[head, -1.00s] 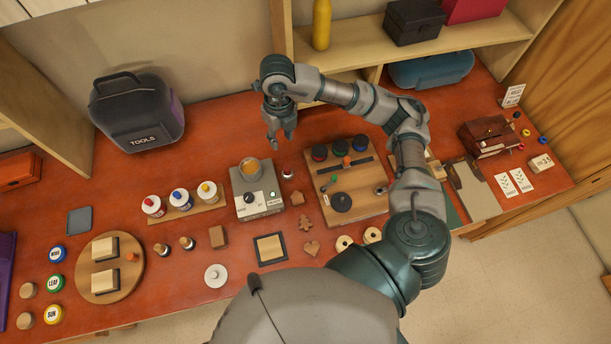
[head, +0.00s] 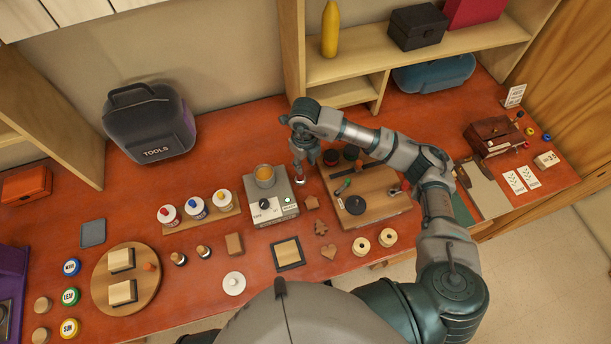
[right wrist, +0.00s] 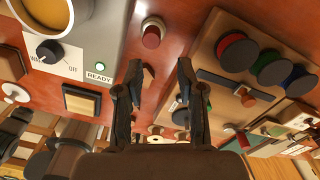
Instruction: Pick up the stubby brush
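A short upright piece with a reddish-brown end and a pale collar, seen in the right wrist view (right wrist: 152,34), looks like the stubby brush, though its bristles are not clear. It stands on the red bench between the grey warmer (head: 284,211) and the wooden tool board (head: 382,211). In the head view my right gripper (head: 303,172) hangs just above it and mostly covers it. In the right wrist view the gripper's two fingers (right wrist: 158,75) are apart with nothing held. The piece lies beyond the fingertips, apart from them. My left gripper is out of view.
A brown leather cutout (head: 312,203) lies close by the gripper. Dark spools (head: 351,152) stand on the board to the right. White paint jars (head: 196,208) and two short pale-knobbed pieces (head: 203,252) stand left. A shelf (head: 420,44) rises behind.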

